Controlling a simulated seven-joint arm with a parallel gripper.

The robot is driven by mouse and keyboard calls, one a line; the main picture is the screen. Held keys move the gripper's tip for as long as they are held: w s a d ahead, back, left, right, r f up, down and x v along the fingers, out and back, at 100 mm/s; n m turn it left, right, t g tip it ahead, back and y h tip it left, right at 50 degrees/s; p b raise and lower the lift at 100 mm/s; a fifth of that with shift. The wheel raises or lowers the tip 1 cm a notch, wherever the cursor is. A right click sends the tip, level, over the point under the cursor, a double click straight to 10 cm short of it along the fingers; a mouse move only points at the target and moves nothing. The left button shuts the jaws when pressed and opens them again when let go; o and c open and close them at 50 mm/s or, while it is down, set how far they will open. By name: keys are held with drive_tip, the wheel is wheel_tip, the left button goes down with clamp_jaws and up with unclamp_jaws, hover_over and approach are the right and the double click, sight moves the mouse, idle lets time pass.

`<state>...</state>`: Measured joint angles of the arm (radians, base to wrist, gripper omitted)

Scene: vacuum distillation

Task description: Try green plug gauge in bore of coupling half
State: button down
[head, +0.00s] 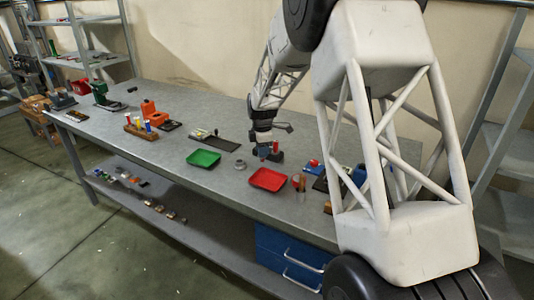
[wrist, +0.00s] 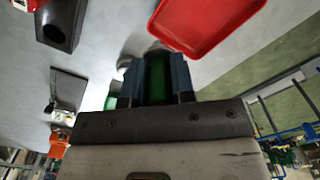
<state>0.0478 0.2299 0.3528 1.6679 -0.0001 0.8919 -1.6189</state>
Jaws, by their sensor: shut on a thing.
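My gripper (wrist: 157,62) has blue fingers shut on the green plug gauge (wrist: 157,80), which sits between them in the wrist view. In the head view my gripper hangs over the middle of the bench, and the gauge cannot be made out there. The coupling half appears to be the small grey ring (head: 240,164) on the bench, between the green and red trays. In the wrist view a pale round part (wrist: 124,64) beside the left finger may be the same ring, partly hidden. Its bore cannot be seen clearly.
A red tray (head: 268,180) lies in front of my gripper, and a green tray (head: 203,159) lies to the left. A dark block (wrist: 62,24) stands close by. An orange part (head: 151,114) and a wooden rack (head: 141,132) stand farther left.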

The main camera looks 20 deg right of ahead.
approach(240, 164)
drive_tip(key=shift+w+r, duration=0.3)
drive_tip(key=shift+w, duration=0.25)
drive_tip(key=shift+w+r, duration=0.25)
drive_tip(key=shift+w, duration=0.25)
drive_tip(key=shift+d+f, duration=0.1)
drive_tip(key=shift+f, duration=0.15)
drive_tip(key=shift+f, duration=2.55)
drive_tip(key=shift+f, duration=1.05)
idle(1.2)
drive_tip(key=shift+r, duration=0.25)
idle(1.2)
